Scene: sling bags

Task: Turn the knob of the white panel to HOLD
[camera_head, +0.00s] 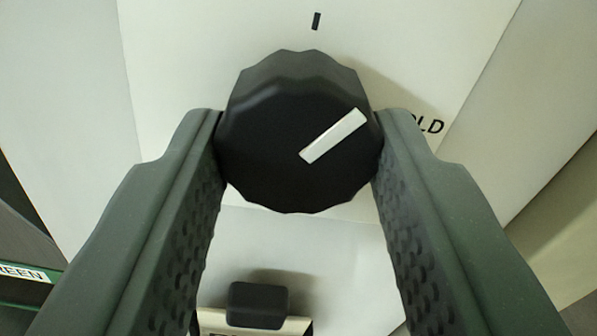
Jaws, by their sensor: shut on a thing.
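The black scalloped knob (275,125) is on the white panel (190,50), in the upper middle of the view. The start of that word is hidden behind the knob and right finger. A short black tick mark (316,21) is on the panel above the knob. My gripper (298,140) is shut on the knob, one finger against its left side and one against its right.
A small black block-shaped part (257,305) sticks out below the knob, between my fingers. A green-edged item with a label reading "REEN" (24,273) is at the lower left. Pale surfaces flank the panel on both sides.

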